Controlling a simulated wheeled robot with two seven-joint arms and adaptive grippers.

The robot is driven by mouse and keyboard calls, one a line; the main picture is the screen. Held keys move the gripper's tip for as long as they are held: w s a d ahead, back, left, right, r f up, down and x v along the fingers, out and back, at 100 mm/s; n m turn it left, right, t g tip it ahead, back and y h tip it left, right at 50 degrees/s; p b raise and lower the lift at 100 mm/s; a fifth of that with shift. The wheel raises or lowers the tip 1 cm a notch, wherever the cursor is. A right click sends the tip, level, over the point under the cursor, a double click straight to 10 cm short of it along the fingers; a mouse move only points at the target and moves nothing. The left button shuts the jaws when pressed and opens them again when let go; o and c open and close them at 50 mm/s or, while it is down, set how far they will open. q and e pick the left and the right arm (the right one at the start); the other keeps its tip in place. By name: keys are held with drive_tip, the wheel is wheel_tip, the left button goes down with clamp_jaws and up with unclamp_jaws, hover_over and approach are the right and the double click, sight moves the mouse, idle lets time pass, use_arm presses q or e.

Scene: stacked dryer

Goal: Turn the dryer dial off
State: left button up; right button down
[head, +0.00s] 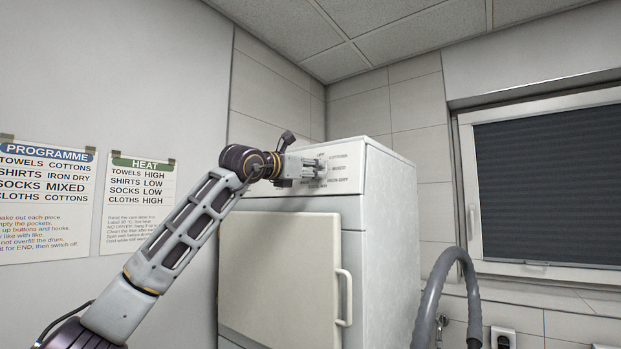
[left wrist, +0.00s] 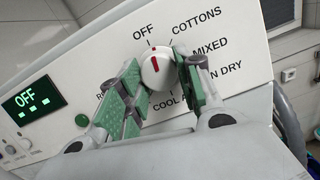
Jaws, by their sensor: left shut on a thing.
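The dryer dial (left wrist: 156,72) is a white round knob with a red mark, on the dryer's white control panel (left wrist: 235,80). In the left wrist view the red mark points up towards the tick by the word OFF. My left gripper (left wrist: 158,82) is shut on the dial, with one green-padded finger on each side of it. In the head view my left gripper (head: 320,166) reaches the panel at the upper front of the dryer (head: 385,230), and it mostly hides the dial. The display (left wrist: 32,101) on the panel reads OFF. My right gripper is not in view.
The dryer's closed door (head: 275,270) has a white handle (head: 344,298). A grey hose (head: 430,292) curves up at the right. PROGRAMME (head: 45,205) and HEAT (head: 138,208) posters hang on the left wall.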

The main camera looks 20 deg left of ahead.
use_arm(q)
drive_tip(key=shift+f+n+b, duration=0.15)
drive_tip(key=shift+n+b, duration=0.2)
drive_tip(key=shift+n, duration=0.15)
drive_tip(key=shift+n+y, duration=0.3)
drive_tip(key=shift+b, duration=0.3)
drive_tip(key=shift+n, duration=0.3)
drive_tip(key=o, duration=0.6)
drive_tip(key=shift+c, duration=0.2)
drive_tip(key=o, duration=0.5)
drive_tip(key=shift+s, duration=0.15)
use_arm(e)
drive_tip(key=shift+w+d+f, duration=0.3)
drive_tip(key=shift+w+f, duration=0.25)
